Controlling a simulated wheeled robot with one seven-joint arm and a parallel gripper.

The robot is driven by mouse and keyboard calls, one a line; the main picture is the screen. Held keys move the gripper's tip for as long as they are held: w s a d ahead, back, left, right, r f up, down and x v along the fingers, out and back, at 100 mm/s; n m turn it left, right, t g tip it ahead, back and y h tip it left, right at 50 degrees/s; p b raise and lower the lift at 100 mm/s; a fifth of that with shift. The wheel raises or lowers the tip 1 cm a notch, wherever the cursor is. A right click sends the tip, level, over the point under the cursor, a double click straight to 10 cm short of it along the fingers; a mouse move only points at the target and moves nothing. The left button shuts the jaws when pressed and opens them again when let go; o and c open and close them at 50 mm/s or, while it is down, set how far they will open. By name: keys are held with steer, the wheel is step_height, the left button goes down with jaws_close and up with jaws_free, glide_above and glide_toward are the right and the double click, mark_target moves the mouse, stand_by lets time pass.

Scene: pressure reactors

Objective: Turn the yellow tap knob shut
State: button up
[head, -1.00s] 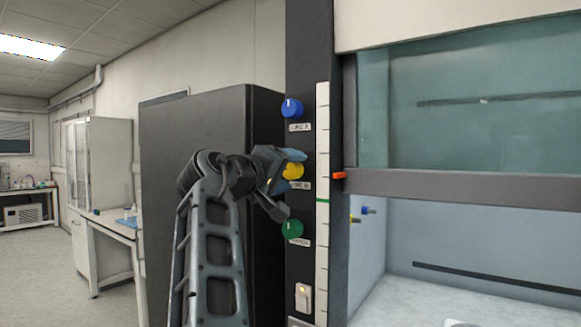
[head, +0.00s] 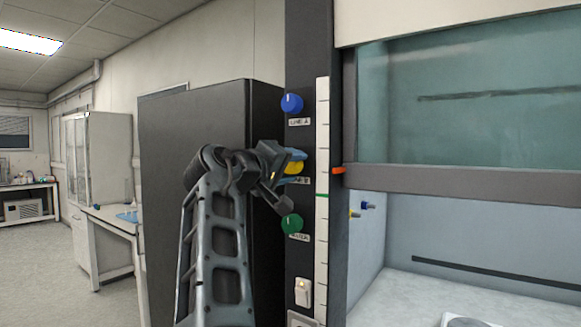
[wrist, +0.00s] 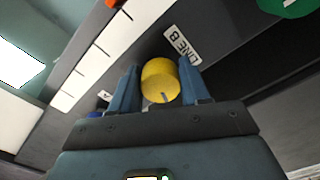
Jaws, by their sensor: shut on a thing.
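The yellow tap knob (head: 294,168) sits on the dark post beside the hood, partly covered by my gripper in the head view. In the wrist view the yellow knob (wrist: 160,80) is between the two blue fingers, with a short dark mark on its face near the lower edge. The "LINE B" label (wrist: 182,46) is beside it. My gripper (wrist: 163,88) is shut on the knob, one finger on each side. In the head view my gripper (head: 287,168) reaches the knob from the left, and its exact finger contact is hard to see.
A blue knob (head: 292,103) is above and a green knob (head: 293,224) below on the same post. A white switch (head: 303,292) is lower down. A white scale strip (head: 322,240) and an orange tab (head: 338,170) lie to the right. A dark cabinet (head: 195,125) stands behind my arm.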

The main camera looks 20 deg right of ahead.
steer(key=shift+f+m+b, duration=0.2)
steer(key=shift+m+b, duration=0.2)
steer(key=shift+b, duration=0.15)
steer(key=shift+f+m+b, duration=0.1)
steer(key=shift+m+b, duration=0.5)
steer(key=shift+b, duration=0.15)
steer(key=m+b, duration=0.3)
steer(key=shift+f, duration=0.1)
steer(key=m+b, duration=0.3)
steer(key=m, duration=0.2)
steer(key=shift+w+b, duration=0.1)
steer(key=shift+b, duration=0.2)
steer(key=shift+a+m+b, duration=0.1)
steer(key=shift+m+b, duration=0.85)
steer(key=shift+m, duration=0.95)
steer(key=o, duration=1)
steer(key=shift+r, duration=0.3)
